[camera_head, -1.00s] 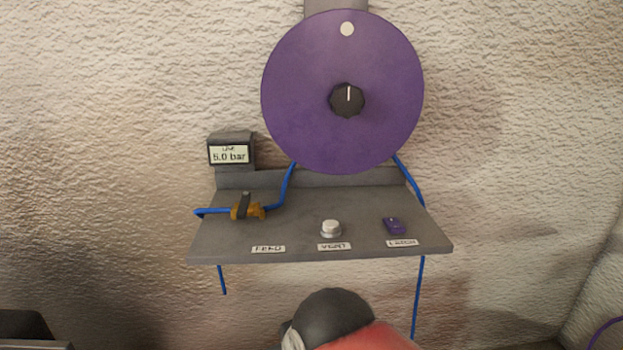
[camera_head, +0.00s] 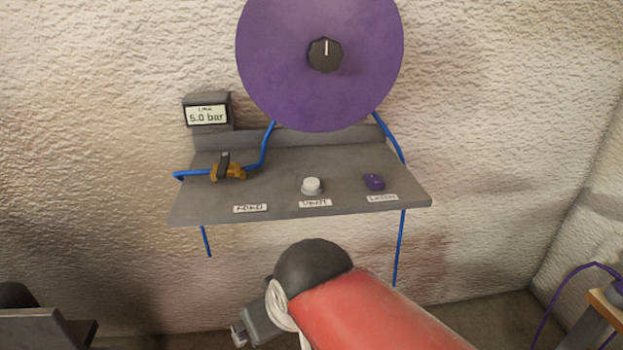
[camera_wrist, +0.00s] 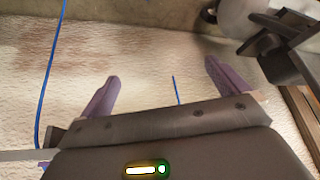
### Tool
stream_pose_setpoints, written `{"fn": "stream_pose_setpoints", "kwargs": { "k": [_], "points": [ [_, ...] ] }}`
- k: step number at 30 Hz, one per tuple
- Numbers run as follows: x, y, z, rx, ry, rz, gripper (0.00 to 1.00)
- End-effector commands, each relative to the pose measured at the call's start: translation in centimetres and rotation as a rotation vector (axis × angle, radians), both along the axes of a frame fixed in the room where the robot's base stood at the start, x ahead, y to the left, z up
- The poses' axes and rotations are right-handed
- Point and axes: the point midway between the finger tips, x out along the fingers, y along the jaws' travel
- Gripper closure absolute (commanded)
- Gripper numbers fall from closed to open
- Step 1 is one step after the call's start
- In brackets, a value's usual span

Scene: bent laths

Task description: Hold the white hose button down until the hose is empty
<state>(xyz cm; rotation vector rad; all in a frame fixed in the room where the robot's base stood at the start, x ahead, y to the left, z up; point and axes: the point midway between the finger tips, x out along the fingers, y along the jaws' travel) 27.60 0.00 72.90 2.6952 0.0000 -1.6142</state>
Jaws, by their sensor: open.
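The white button (camera_head: 312,186) stands upright on the grey shelf (camera_head: 285,165), behind the middle label, which seems to read VENT. The blue hose (camera_head: 266,145) runs from a brass valve (camera_head: 228,172) with a dark lever up behind the purple disc (camera_head: 300,90). A small display (camera_head: 207,115) reads 5.0 bar. My gripper shows in the wrist view (camera_wrist: 162,72) with its two purple fingers wide apart and nothing between them. In the head view my red and black arm is below the shelf, apart from the button; the fingers are not clear there.
A purple switch (camera_head: 374,182) sits right of the button on the shelf. The blue hose hangs below the shelf on both sides. A wooden-topped stand (camera_head: 606,303) with a purple cable is at the lower right. The space above the shelf's front is clear.

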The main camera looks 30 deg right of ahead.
Motion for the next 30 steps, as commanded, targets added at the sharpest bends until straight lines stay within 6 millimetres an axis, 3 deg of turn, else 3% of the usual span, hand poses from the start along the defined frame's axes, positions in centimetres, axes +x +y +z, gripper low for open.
{"fn": "stream_pose_setpoints", "kwargs": {
  "k": [7,27,30],
  "points": [
    [0.0,0.0,0.0,0.0,0.0,0.0,0.03],
    [0.0,0.0,0.0,0.0,0.0,0.0,0.9],
    [0.0,0.0,0.0,0.0,0.0,0.0,1.0]
  ]
}}
